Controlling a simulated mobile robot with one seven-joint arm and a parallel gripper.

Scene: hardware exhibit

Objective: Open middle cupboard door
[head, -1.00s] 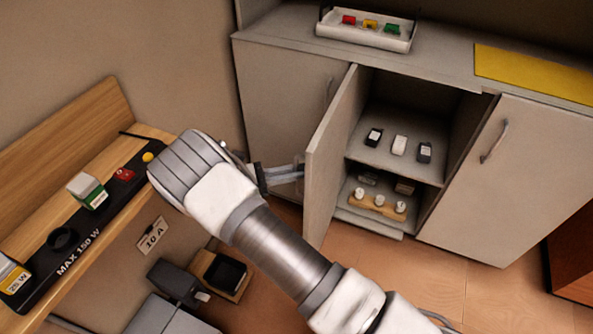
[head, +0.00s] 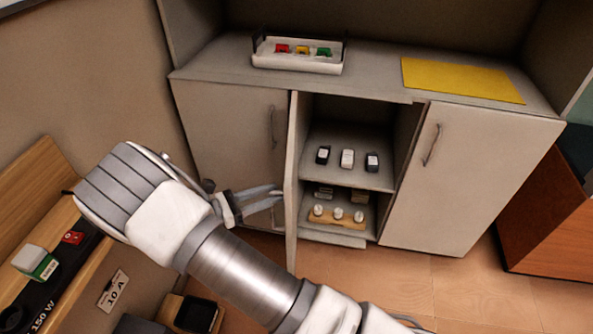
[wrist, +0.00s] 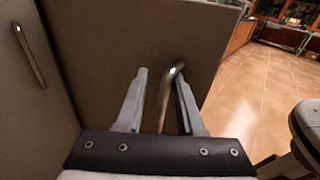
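The middle cupboard door (head: 292,225) stands wide open, swung out to the left and seen nearly edge-on in the head view. The compartment behind it (head: 330,120) is exposed. In the wrist view the door's face (wrist: 120,35) fills the middle, with its curved metal handle (wrist: 165,95). My gripper (wrist: 160,75) has its two fingers apart, one on each side of the handle, with a visible gap at the left finger. In the head view my gripper (head: 278,196) is at the outer face of the door, left of it; the handle is hard to make out there.
The left cupboard door (head: 235,140) and right cupboard door (head: 465,180) are shut. Several small items stand on the inner shelf (head: 345,176). A tray (head: 295,60) and a yellow mat (head: 460,80) lie on top. A wooden bench (head: 45,165) is at the left. Floor (head: 430,275) in front is clear.

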